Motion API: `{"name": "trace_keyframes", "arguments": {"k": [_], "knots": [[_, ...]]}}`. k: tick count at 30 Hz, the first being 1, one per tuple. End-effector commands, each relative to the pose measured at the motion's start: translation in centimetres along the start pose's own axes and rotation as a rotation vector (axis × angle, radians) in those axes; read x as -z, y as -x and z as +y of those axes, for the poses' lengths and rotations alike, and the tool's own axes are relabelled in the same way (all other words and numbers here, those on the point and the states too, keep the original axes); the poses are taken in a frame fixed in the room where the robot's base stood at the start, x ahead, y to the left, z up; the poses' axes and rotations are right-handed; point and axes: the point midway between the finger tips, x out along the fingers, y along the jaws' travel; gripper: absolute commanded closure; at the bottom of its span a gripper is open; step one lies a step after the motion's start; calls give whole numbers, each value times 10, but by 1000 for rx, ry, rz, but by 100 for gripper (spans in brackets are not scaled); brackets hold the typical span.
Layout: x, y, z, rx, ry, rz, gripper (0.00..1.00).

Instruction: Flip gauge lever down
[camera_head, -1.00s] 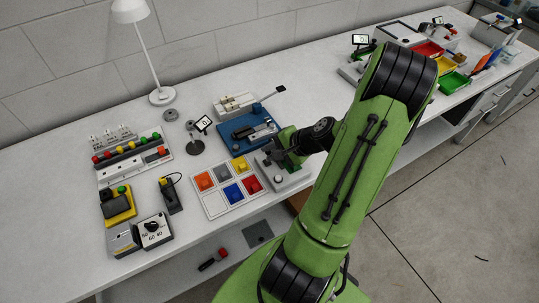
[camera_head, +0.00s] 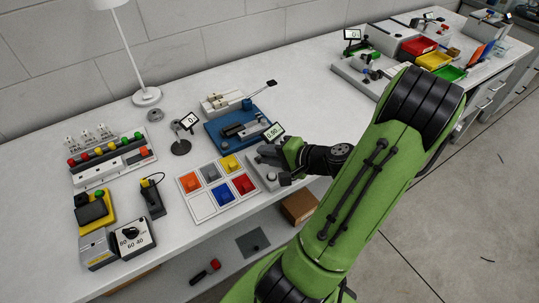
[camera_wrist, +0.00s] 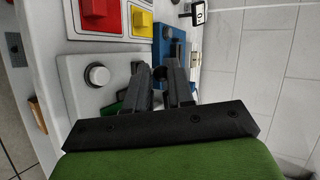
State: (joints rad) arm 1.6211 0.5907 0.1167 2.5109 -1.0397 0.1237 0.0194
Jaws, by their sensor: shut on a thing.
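The gauge is a light grey block with a round knob, at the right of the colored tray in the head view (camera_head: 270,178). In the wrist view its grey base (camera_wrist: 75,92) with a pale round knob (camera_wrist: 97,75) lies left of my fingers. A small tilted display (camera_head: 274,132) stands just behind my gripper. My gripper (camera_head: 268,157) is at the gauge. In the wrist view my gripper (camera_wrist: 160,72) is shut, with a dark part between the fingertips, which I take to be the gauge lever. The fingers hide most of the lever, so its angle cannot be told.
A white tray (camera_head: 207,208) with colored squares lies left of the gauge. A blue fixture (camera_head: 222,138) stands behind it. A display on a round stand (camera_head: 188,122) is farther left. A brown box (camera_head: 300,207) sits below the tabletop. My arm covers the right part of the bench.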

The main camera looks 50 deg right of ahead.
Motion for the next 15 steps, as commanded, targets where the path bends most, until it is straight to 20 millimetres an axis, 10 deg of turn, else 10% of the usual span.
{"name": "trace_keyframes", "arguments": {"k": [5, 6, 9, 15], "knots": [[-2, -1, 0, 0, -2, -7, 100], [-2, -1, 0, 0, -2, -8, 71], [-2, -1, 0, 0, -2, -6, 56], [-1, 0, 0, 0, -2, -4, 55]]}}
